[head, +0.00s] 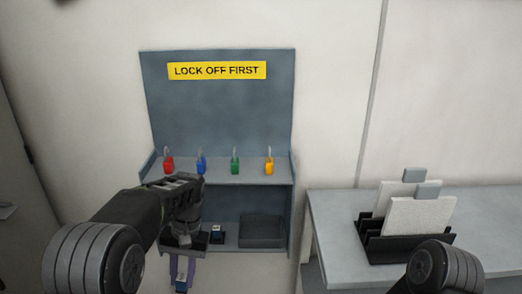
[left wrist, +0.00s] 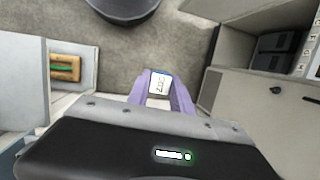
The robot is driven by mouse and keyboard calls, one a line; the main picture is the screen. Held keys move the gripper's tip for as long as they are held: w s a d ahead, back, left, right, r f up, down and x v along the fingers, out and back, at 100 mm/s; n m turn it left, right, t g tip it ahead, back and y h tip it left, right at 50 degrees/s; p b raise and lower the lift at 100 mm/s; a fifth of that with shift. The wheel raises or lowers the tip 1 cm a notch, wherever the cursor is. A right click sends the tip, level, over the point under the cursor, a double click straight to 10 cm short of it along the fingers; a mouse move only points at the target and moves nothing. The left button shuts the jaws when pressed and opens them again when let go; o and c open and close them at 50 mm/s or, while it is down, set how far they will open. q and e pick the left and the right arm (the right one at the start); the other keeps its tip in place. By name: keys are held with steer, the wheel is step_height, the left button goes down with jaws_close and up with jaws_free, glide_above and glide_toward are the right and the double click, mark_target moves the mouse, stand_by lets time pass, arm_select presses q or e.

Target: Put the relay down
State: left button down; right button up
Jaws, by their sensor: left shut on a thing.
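My left gripper (head: 181,272) points down in front of the lower shelf of a grey cabinet, its purple fingers shut on a small relay (head: 181,285). In the left wrist view the relay (left wrist: 160,85) shows a white labelled top with a blue edge, held between the purple fingertips (left wrist: 160,92). Grey floor shows beyond it. Only part of my right arm shows at the lower right of the head view; its gripper is out of the picture.
Red, blue, green and yellow padlocks (head: 235,167) stand on the upper shelf. A small dark and blue item (head: 217,235) and a dark bin (head: 262,232) sit on the lower shelf. A bench (head: 330,215) at right bears a black rack (head: 408,248) holding pale boards.

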stand_by(0.3)
arm_select(q)
steer(key=d+x, duration=0.2)
steer(key=x, duration=1.2)
steer(key=shift+s+f, duration=0.25)
steer(key=shift+f, duration=0.15)
